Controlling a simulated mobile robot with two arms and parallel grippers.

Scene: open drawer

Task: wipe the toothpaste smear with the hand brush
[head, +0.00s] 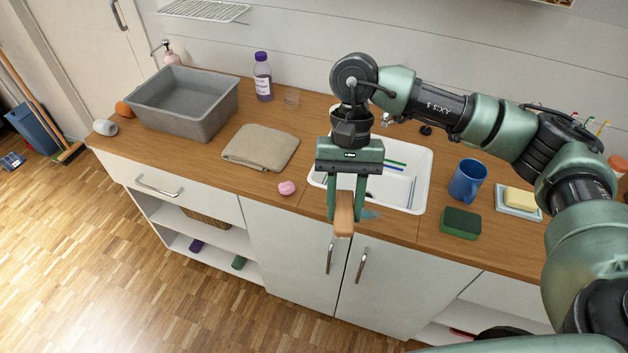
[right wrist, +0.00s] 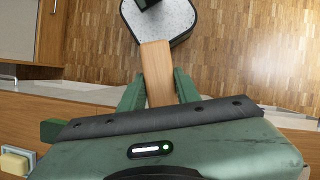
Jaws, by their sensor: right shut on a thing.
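My right gripper (head: 344,205) points down over the counter's front edge, in front of the sink. It is shut on the hand brush (head: 344,222), whose pale wooden part shows between the fingers. The brush's wood also shows in the right wrist view (right wrist: 157,72), reaching out beyond the fingers; I cannot make out its bristles. A faint blue toothpaste smear (head: 371,214) lies on the wooden counter, just right of the brush and partly hidden. I cannot tell whether the brush touches the counter. My left gripper is not in view.
A white sink (head: 420,160) lies behind the gripper. Right of it are a blue mug (head: 467,181), a green sponge (head: 460,223) and a soap dish (head: 519,210). Left are a pink lump (head: 287,188), a folded cloth (head: 261,147) and a grey basin (head: 184,102).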

